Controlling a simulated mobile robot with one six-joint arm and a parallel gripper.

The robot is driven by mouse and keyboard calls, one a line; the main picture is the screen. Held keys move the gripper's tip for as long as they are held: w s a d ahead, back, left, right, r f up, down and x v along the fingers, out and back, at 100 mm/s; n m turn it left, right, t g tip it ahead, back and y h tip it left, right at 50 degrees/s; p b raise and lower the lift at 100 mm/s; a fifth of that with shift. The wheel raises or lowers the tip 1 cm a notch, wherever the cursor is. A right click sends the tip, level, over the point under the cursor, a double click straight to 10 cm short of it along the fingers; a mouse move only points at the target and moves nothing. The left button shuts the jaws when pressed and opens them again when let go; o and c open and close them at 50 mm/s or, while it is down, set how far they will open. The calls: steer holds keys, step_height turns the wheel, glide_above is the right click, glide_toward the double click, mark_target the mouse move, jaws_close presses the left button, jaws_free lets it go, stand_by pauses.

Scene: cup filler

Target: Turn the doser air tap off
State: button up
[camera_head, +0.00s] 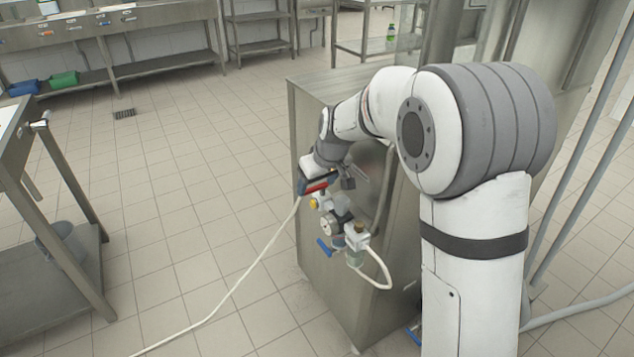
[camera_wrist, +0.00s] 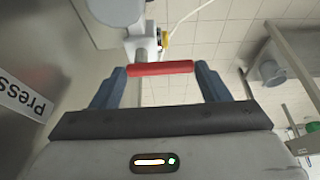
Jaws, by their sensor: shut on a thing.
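The doser air tap's red handle (camera_head: 317,188) shows at the steel cabinet's side, at the top of a small air-line assembly. My gripper (camera_head: 313,180) is at this handle, reaching down to it from above. In the wrist view the red handle (camera_wrist: 160,68) lies crosswise between my gripper's two blue-grey fingers (camera_wrist: 160,76), one finger at each end, so the gripper is shut on it. The tap's body is mostly hidden behind my gripper in the head view. A pale metal fitting shows beyond the handle in the wrist view.
A white hose (camera_head: 245,270) runs to the floor at left. The steel cabinet (camera_head: 340,300) stands close by. The tiled floor left of it is clear.

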steer(key=o, duration=1)
steer(key=p+v, duration=0.1)
steer(key=v, duration=0.6)
steer(key=shift+s+d+r, duration=0.1)
steer(key=shift+s+r, duration=0.05)
steer(key=shift+r, duration=0.2)
